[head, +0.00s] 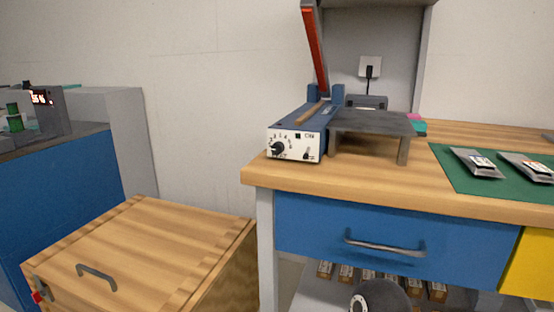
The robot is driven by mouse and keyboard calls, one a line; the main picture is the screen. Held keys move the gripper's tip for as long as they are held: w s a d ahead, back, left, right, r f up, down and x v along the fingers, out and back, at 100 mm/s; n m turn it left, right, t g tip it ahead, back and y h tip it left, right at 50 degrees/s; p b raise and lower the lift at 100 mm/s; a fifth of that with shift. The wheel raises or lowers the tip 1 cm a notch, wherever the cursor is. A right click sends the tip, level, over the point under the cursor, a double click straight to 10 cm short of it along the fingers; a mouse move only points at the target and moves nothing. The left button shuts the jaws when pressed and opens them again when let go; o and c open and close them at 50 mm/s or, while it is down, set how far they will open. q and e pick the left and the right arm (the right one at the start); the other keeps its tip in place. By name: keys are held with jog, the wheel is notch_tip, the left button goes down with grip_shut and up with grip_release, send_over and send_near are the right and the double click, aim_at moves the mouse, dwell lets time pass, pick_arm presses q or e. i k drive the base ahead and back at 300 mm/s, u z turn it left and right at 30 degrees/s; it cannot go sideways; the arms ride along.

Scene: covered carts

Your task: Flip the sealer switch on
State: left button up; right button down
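The sealer (318,118) is a blue bench device near the left end of the wooden workbench (330,180). Its red-handled lever (315,45) is raised. Its white front panel (293,146) carries a black dial (278,148) with a numbered scale at left. A small switch (308,155) sits low at the right of the panel. It is too small to tell which way the switch is set. Neither of my grippers can be seen in the head view.
A dark metal stand (370,125) is right beside the sealer. A green mat (470,182) with grey pouches (476,163) lies farther right. A blue drawer (385,240) is under the benchtop. A lidded wooden box (140,245) stands at lower left. A plug (370,70) is in the wall outlet.

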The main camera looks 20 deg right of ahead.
aim_at(306, 155)
jog(key=u, duration=0.05)
jog(key=k, duration=1.15)
jog(key=z, duration=0.35)
jog(key=i, duration=1)
jog(key=z, duration=0.05)
